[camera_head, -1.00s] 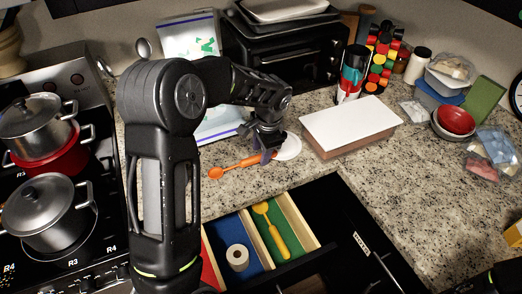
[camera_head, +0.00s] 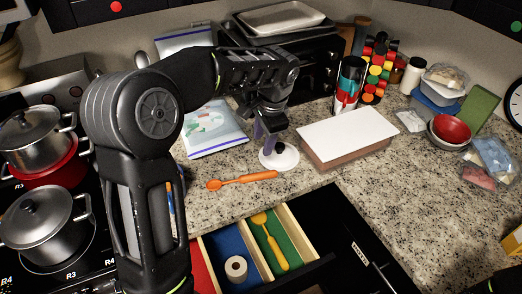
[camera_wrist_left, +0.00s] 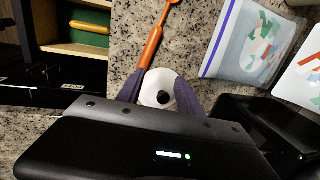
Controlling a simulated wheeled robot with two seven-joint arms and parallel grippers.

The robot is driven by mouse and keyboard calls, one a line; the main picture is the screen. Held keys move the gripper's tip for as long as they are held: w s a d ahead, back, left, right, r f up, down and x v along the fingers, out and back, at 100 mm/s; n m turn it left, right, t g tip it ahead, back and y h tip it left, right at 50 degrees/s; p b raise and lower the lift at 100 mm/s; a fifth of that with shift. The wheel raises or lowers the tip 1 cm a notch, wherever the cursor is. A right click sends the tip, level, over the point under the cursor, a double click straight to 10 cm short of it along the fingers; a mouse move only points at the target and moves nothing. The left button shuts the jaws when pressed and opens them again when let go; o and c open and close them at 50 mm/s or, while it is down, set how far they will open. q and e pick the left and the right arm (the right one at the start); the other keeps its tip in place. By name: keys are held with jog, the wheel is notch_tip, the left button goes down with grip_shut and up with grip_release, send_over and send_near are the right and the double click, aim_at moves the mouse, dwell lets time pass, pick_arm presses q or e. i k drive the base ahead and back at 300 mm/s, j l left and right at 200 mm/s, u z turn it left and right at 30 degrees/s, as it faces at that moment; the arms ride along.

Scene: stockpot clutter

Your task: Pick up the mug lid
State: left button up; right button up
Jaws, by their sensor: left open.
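The mug lid is a white round disc with a black knob (camera_head: 279,156), lying flat on the granite counter beside the right end of an orange spoon (camera_head: 242,180). My left gripper (camera_head: 265,138) is open and points down over the lid, at its back left in the head view. In the left wrist view the lid (camera_wrist_left: 163,90) shows between the two purple fingers of my left gripper (camera_wrist_left: 158,82), with its near edge hidden by the gripper body. I cannot tell whether the fingers touch it. My right gripper is not in view.
A box with a white top (camera_head: 347,138) stands right of the lid. A zip bag (camera_head: 213,128) lies at the back left, and a black toaster oven (camera_head: 310,65) stands behind. An open drawer (camera_head: 300,225) is in front.

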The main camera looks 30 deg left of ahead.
aim_at(285, 157)
jog(key=k+l, duration=0.75)
jog(key=k, duration=0.1)
